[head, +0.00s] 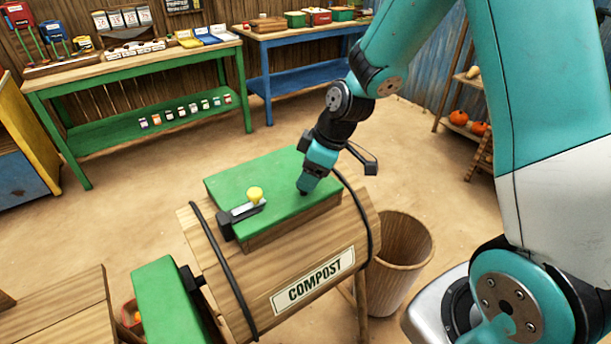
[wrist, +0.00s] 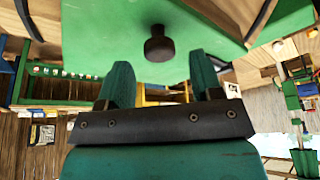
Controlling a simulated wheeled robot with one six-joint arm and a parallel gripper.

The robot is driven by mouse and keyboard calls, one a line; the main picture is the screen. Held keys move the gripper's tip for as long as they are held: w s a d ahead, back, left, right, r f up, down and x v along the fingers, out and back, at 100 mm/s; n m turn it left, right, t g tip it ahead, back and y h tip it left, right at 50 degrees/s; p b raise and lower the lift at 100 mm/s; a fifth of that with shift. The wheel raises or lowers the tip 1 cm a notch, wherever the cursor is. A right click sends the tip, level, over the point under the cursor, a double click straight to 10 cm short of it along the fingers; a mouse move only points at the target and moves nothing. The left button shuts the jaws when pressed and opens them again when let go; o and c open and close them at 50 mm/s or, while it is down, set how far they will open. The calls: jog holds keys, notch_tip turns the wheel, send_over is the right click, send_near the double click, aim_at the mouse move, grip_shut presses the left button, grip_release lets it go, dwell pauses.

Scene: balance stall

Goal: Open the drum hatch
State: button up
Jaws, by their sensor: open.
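The wooden compost drum (head: 310,255) lies on its side at the lower middle of the head view. Its green hatch (head: 245,172) is down flat on a wooden frame on top. A black knob (wrist: 159,45) stands out from the hatch in the wrist view. A grey latch bar (head: 240,212) with a yellow knob (head: 255,194) lies at the hatch's left edge. My gripper (head: 308,184) is open over the right part of the hatch. In the wrist view its two fingers (wrist: 160,78) are spread, with the black knob just beyond and between their tips, not gripped.
A wooden bin (head: 405,250) stands right of the drum. A green block-like part (head: 165,300) sits at its lower left. Green (head: 135,65) and blue (head: 290,60) tables stand at the back, with clear floor between them and the drum.

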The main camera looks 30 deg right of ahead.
jog(key=shift+x, duration=1.25)
